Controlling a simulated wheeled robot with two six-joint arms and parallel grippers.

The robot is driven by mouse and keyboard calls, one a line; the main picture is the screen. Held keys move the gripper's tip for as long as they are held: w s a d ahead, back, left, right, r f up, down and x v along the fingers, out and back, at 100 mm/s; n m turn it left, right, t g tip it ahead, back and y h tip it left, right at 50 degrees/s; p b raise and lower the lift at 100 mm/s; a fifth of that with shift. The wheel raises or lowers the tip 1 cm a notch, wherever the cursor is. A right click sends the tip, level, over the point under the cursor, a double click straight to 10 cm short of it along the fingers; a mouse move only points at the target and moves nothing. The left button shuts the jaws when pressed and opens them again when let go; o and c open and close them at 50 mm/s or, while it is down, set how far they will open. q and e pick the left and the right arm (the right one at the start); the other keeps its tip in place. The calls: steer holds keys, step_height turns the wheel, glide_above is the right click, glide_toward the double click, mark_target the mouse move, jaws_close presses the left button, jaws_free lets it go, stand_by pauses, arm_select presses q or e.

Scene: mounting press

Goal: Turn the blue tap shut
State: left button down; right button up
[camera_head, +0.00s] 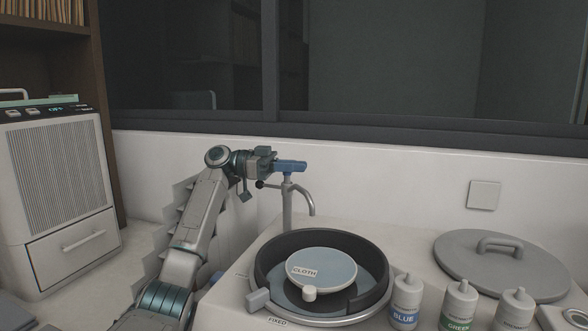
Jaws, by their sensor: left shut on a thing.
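The blue tap (293,167) sits on top of a thin grey metal spout (287,205) that stands behind the round basin and curves down to the right. Its blue handle lies roughly level and points to the right. My left gripper (275,165) comes in from the left and is shut on the handle's left end. The jaws hide that end of the handle. Whether water runs from the spout cannot be made out. My right gripper is not in view.
A dark-rimmed round basin (267,264) with a disc labelled CLOTH (335,264) stands below the tap. Bottles marked BLUE (405,300) and GREEN (458,306), plus a third bottle (515,312), stand in front right. A grey lid (540,272) lies at right.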

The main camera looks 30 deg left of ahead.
arm_select(q)
steer(key=shift+f, duration=0.3)
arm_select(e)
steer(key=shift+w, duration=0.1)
arm_select(q)
steer(key=c, duration=1.5)
jaws_free()
steer(key=shift+s+d+r, duration=0.1)
